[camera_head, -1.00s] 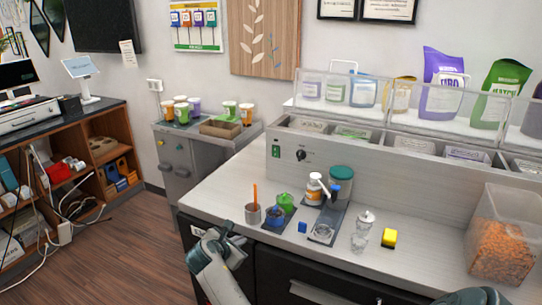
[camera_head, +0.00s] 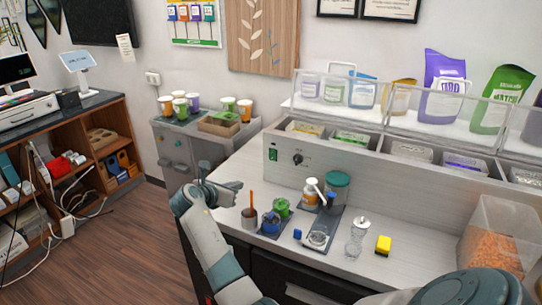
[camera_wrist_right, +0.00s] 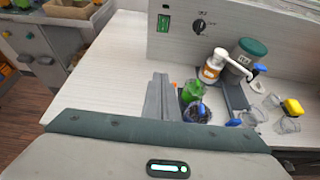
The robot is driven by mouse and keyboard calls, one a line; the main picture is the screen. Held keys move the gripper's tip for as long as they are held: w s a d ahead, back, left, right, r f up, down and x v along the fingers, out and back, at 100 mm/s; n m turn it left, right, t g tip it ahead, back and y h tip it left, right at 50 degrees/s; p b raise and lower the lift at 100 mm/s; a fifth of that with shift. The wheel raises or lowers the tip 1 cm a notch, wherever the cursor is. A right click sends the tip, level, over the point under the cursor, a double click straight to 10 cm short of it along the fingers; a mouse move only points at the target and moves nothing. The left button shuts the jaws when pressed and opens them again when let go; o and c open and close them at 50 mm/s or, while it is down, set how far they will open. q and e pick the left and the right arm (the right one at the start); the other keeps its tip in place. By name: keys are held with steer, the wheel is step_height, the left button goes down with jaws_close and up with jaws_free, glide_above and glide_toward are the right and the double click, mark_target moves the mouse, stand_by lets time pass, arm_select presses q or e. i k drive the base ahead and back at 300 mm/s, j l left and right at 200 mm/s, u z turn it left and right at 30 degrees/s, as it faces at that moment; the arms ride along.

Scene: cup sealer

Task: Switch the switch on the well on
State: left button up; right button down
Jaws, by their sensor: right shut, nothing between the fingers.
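The well is the grey counter-top unit (camera_head: 400,185) with food bins along its top. Its green switch (camera_head: 272,154) is on the left of the front panel, beside a black knob (camera_head: 297,159). In the right wrist view the switch (camera_wrist_right: 163,24) is at the top, left of the knob (camera_wrist_right: 199,27). I cannot tell the switch's position. My right gripper (camera_head: 238,185) is over the counter's left edge, left of and lower in the picture than the switch, apart from it. Its fingers (camera_wrist_right: 160,98) are shut and empty. My left gripper is not in view.
A cup with an orange stick (camera_head: 249,217), a green jar (camera_head: 281,207), a white-topped bottle (camera_head: 310,190) and a green-lidded jar (camera_head: 337,188) stand on the counter. A yellow block (camera_head: 383,246) lies farther right. The counter's left strip (camera_head: 250,172) is bare.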

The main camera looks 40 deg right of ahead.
mark_target(273, 157)
steer(key=i+l, duration=0.1)
steer(key=l, duration=0.2)
steer(key=i+l, duration=0.15)
steer(key=l, duration=0.15)
steer(key=i+l, duration=0.1)
steer(key=l, duration=0.2)
steer(key=i+l, duration=0.1)
steer(key=l, duration=0.25)
